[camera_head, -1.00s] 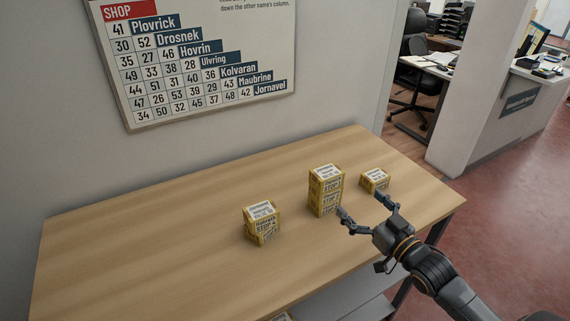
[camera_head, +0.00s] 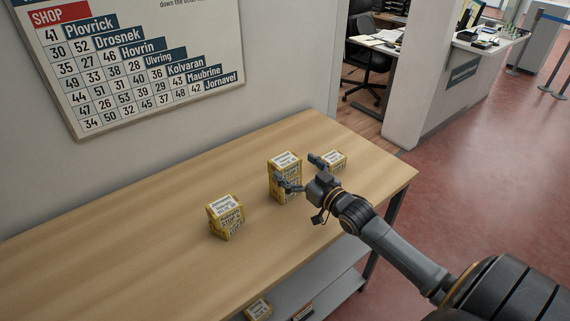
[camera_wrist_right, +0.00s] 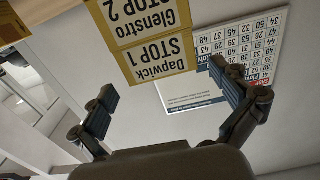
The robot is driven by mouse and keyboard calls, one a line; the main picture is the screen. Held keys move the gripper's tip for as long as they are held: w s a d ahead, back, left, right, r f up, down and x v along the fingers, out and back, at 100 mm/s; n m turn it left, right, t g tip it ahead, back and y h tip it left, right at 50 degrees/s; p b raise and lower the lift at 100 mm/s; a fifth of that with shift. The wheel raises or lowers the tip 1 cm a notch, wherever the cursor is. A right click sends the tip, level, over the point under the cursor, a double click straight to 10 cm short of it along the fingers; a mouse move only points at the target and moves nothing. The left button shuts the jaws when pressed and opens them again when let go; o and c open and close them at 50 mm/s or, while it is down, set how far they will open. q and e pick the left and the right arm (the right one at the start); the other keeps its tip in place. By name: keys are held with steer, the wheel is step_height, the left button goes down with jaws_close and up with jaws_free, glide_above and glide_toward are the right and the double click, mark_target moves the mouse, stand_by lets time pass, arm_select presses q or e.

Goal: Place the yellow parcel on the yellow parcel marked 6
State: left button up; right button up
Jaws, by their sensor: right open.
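Yellow parcels with white labels stand on the wooden table in the head view: a taller stack (camera_head: 286,164), a shorter stack (camera_head: 226,217) left of it, and a low parcel (camera_head: 336,158) behind at the right. No 6 can be read on any of them. My right gripper (camera_head: 295,167) is open and empty, its fingers at the right side of the taller stack and partly hiding it and the low parcel. In the right wrist view yellow parcel faces (camera_wrist_right: 152,45), upside down, read STOP 1 and STOP 2, beyond the open fingers (camera_wrist_right: 170,90). My left gripper is not in view.
A shelf under the table holds another yellow parcel (camera_head: 258,309) near the bottom edge. A number board (camera_head: 130,70) hangs on the wall behind. The left part of the table (camera_head: 110,240) is clear. An office chair and counter stand beyond, at the upper right.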

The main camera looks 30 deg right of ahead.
mark_target(285, 159)
steer(key=w, duration=0.4)
steer(key=shift+a+p, duration=0.3)
steer(key=shift+p, duration=0.1)
steer(key=c, duration=1.4)
steer(key=shift+r, duration=0.4)
steer(key=r, duration=0.1)
steer(key=r+b, duration=0.1)
steer(key=shift+s+a+r, duration=0.1)
steer(key=shift+s+r, duration=0.1)
steer(key=shift+r, duration=0.15)
steer(key=s+a+r, duration=0.1)
steer(key=s+r, duration=0.2)
steer(key=s, duration=0.1)
steer(key=s+a+r+b, duration=0.1)
steer(key=s+a+r, duration=0.1)
steer(key=s+r, duration=0.1)
steer(key=s+a+r+b, duration=0.1)
steer(key=s+a+r, duration=0.1)
steer(key=s, duration=0.3)
steer(key=shift+s+a+r, duration=0.15)
steer(key=shift+r, duration=0.2)
steer(key=shift+s+a+r, duration=0.1)
steer(key=shift+r, duration=0.25)
